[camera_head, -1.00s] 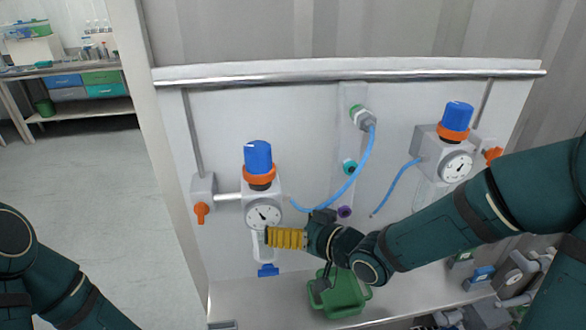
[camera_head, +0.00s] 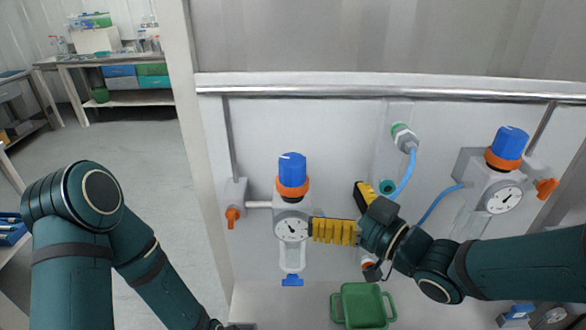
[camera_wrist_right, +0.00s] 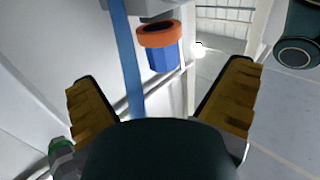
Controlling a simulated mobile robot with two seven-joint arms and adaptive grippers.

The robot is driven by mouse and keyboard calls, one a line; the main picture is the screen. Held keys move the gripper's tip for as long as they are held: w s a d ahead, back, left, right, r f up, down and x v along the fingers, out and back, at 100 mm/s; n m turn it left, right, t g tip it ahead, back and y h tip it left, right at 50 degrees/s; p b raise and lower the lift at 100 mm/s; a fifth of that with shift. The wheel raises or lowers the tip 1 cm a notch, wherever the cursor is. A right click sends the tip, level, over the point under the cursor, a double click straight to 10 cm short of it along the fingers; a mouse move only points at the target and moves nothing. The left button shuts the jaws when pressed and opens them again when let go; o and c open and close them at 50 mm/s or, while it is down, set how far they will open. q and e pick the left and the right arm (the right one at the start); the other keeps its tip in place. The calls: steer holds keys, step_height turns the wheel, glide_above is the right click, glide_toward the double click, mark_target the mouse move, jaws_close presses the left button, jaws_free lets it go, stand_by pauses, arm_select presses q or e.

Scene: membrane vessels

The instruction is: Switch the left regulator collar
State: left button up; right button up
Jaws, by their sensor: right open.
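The left regulator (camera_head: 292,210) is on the white panel, with a blue knob (camera_head: 292,167) above an orange collar (camera_head: 292,188). A round gauge (camera_head: 291,229) is below the collar. My right gripper (camera_head: 335,208) is open and empty, its yellow fingers spread to the right of the gauge, lower than the collar. In the right wrist view the orange collar (camera_wrist_right: 161,34) and blue knob (camera_wrist_right: 163,58) appear upside down, beyond and between the open fingertips, apart from them. My left arm comes down at the left; its gripper is out of view.
A blue hose (camera_head: 408,172) runs behind my right gripper and crosses the wrist view (camera_wrist_right: 127,60). An orange valve handle (camera_head: 232,217) is left of the regulator. A second regulator (camera_head: 500,170) is at right. A green tray (camera_head: 361,305) is below. A metal rail (camera_head: 380,92) runs above.

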mark_target(293, 180)
steer(key=x, duration=1)
steer(key=shift+w+a+f+p, duration=0.1)
steer(key=shift+w+a+p, duration=0.05)
steer(key=shift+p, duration=0.25)
